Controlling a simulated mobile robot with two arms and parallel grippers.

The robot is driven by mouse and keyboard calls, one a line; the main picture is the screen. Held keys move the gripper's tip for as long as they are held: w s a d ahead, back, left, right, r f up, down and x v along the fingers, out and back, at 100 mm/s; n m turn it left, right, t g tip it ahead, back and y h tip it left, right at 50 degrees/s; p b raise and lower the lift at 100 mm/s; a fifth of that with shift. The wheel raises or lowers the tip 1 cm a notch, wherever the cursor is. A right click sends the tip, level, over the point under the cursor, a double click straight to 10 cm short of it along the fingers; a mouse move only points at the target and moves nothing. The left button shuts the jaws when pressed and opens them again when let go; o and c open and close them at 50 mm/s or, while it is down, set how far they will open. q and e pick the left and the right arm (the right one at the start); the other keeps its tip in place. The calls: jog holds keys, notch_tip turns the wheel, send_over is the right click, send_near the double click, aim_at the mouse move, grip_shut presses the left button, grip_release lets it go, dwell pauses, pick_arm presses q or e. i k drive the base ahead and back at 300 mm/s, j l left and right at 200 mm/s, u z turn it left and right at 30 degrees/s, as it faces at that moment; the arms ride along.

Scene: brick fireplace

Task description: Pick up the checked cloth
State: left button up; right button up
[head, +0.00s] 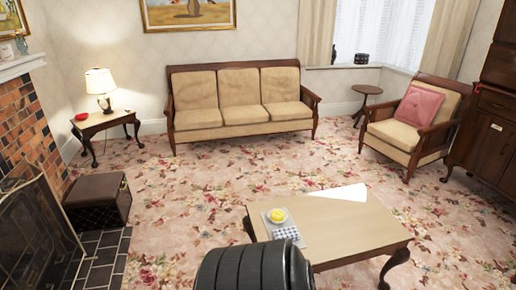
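A small blue-and-white checked cloth (287,233) lies flat near the left end of the low wooden coffee table (345,225). It lies on or against the front part of a pale flat sheet or tray (266,221); I cannot tell which. A round yellow thing (277,215) sits just behind the cloth, apart from it or barely touching. The table's near left corner is hidden at the bottom of the view. Neither of my grippers shows in the head view.
A beige sofa (238,105) stands at the back wall and an armchair with a pink cushion (418,106) at the right. A lamp table (105,122), a dark box (97,200) and the fireplace screen (35,235) are at the left. The floral carpet (190,195) between is clear.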

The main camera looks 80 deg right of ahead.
aim_at(292, 233)
jog(key=z, duration=3)
jog(key=i+j+z, duration=0.45)
jog(key=i, duration=0.25)
jog(key=i+j+z, duration=0.45)
jog(key=i+j, duration=0.15)
jog(key=j, duration=0.15)
